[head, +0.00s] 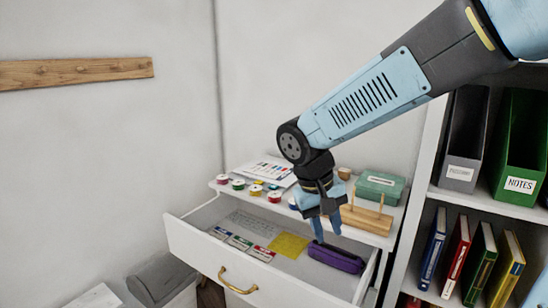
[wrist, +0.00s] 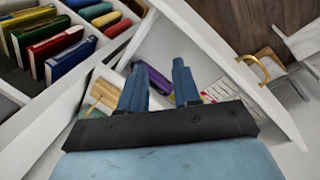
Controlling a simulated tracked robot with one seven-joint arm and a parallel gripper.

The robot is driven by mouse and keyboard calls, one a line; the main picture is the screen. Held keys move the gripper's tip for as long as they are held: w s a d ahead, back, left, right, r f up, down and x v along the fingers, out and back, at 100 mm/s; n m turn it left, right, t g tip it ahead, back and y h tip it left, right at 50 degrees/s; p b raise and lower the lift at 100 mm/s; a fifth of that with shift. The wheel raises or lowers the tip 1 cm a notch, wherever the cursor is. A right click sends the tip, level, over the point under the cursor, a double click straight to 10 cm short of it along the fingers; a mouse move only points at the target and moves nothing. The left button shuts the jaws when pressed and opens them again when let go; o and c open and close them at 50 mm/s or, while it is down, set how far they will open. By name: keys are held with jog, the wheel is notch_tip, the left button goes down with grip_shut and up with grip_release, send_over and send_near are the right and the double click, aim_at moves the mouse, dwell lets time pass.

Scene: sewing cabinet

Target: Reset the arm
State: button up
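My gripper (head: 327,236) points down over the open drawer (head: 205,262) of the white sewing cabinet. Its two blue fingers stand apart in the wrist view (wrist: 158,64), with nothing held between them. A purple case (head: 336,258) lies in the drawer just below the fingertips in the head view. It also shows beyond the fingers in the wrist view (wrist: 156,80), partly hidden by them. My arm reaches in from the upper right, bent at the elbow.
The drawer also holds a yellow sheet (head: 289,245) and small cards (head: 240,243). On the cabinet top are thread spools (head: 255,190), a wooden peg stand (head: 367,218) and a green box (head: 380,187). A shelf with binders (head: 522,140) stands close on the right. The left wall has a wooden rail (head: 75,72).

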jog(key=s+d+r+m+t+y, duration=0.1)
jog(key=s+d+r+t, duration=0.1)
jog(key=s+d+r, duration=0.2)
jog(key=s+d+r+m+t+y, duration=0.1)
jog(key=s+d+r+t+y, duration=0.1)
jog(key=d, duration=0.6)
jog(key=shift+s+d+r+m+t, duration=0.25)
jog(key=shift+s+r+m+t, duration=0.2)
jog(key=shift+s+r, duration=0.75)
jog(key=shift+o, duration=0.2)
jog(key=shift+w+r, duration=0.1)
jog(key=shift+w, duration=0.05)
